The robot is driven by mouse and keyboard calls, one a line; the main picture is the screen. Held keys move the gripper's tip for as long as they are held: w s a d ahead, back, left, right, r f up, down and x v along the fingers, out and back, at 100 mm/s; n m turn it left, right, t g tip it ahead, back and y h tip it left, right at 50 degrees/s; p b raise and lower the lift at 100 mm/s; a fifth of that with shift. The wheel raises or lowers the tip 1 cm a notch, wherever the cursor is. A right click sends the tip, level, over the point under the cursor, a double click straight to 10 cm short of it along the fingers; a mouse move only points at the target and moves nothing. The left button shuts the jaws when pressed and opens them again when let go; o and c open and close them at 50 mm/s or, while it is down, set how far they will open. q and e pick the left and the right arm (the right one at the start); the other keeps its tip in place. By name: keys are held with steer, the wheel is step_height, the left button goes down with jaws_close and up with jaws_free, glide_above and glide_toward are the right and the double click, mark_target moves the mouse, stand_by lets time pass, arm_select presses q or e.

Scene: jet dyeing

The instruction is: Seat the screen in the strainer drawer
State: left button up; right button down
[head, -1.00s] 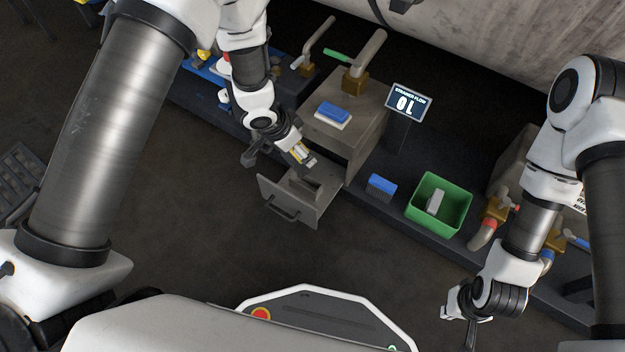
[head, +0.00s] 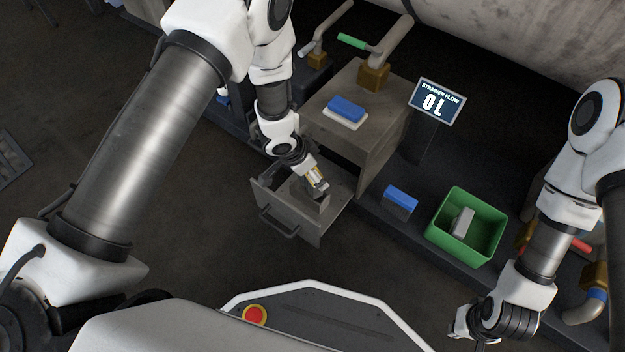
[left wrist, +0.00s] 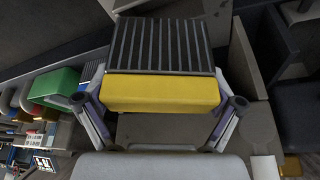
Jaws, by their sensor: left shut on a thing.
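The strainer drawer (head: 287,222) is pulled out of its grey housing (head: 348,112), handle to the front. My left gripper (head: 317,183) is over the drawer, shut on the yellow handle of the screen. In the left wrist view, the yellow handle (left wrist: 160,93) lies between the two fingers, and the dark slatted screen (left wrist: 158,46) extends beyond it. In the head view the gripper mostly hides the screen, and I cannot tell whether it touches the drawer floor. My right gripper (head: 466,326) hangs empty at the lower right, away from the drawer; its finger gap is unclear.
A blue-topped block (head: 346,108) lies on a white pad on the housing. A blue-handled brush-like piece (head: 400,198) and a green bin (head: 444,240) holding a grey block stand on the ledge right of the drawer. Floor before the drawer is clear.

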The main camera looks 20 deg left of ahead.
arm_select(q)
step_height(320, 180, down, 2)
steer(key=shift+f+b, duration=0.1)
steer(key=shift+b, duration=0.2)
steer(key=shift+r, duration=0.2)
arm_select(e)
steer(key=shift+f, duration=0.6)
arm_select(q)
steer(key=shift+f, duration=0.35)
steer(key=o, duration=0.9)
arm_select(e)
steer(key=shift+f, duration=0.1)
